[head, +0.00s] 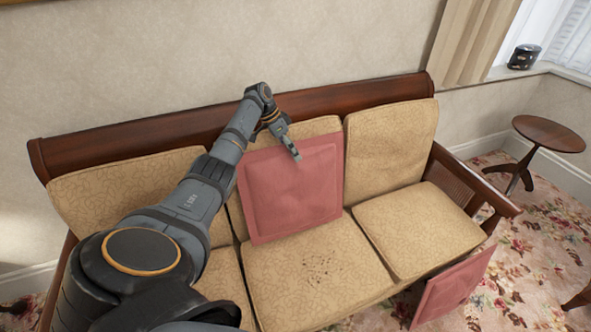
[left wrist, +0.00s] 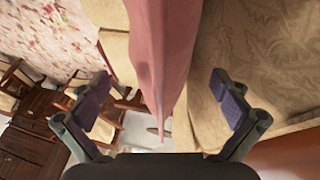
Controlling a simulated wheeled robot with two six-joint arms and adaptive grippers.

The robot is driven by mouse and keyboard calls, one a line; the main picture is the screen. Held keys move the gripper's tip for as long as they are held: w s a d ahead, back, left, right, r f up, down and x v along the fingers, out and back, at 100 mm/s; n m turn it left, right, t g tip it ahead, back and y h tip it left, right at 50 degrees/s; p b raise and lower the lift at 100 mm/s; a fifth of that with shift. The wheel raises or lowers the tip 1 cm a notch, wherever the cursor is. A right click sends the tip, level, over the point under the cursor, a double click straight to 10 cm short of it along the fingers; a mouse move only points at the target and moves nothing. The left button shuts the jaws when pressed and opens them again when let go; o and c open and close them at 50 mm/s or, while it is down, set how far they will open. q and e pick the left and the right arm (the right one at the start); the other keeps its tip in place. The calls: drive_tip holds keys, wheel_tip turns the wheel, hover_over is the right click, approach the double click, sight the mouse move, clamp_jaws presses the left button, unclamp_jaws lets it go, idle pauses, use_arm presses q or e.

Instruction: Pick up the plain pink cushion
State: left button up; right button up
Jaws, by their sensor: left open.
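A pink cushion (head: 292,190) with a stitched border leans upright against the middle backrest of the sofa, on the middle seat. My left gripper (head: 293,150) is at its top edge, and its far finger is hidden in the head view. In the left wrist view the pink cushion (left wrist: 165,50) shows edge-on between the two spread fingers of my left gripper (left wrist: 162,100). There is a gap on both sides, and the fingers look apart from the cloth. A second pink cushion (head: 453,287) stands tilted at the sofa's front right. My right gripper is out of view.
The tan sofa (head: 395,230) has a dark wooden back rail (head: 130,133) behind the cushion. A small round wooden table (head: 548,133) stands to the right. A dark jar (head: 523,57) sits on the windowsill. Flowered carpet (head: 530,255) shows at the right.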

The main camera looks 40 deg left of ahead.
use_arm(q)
drive_tip(key=shift+f, duration=0.25)
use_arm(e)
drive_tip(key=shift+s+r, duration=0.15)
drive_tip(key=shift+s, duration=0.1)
use_arm(q)
drive_tip(key=c, duration=1.8)
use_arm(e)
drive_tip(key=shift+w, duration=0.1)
use_arm(q)
drive_tip(key=shift+c, duration=0.2)
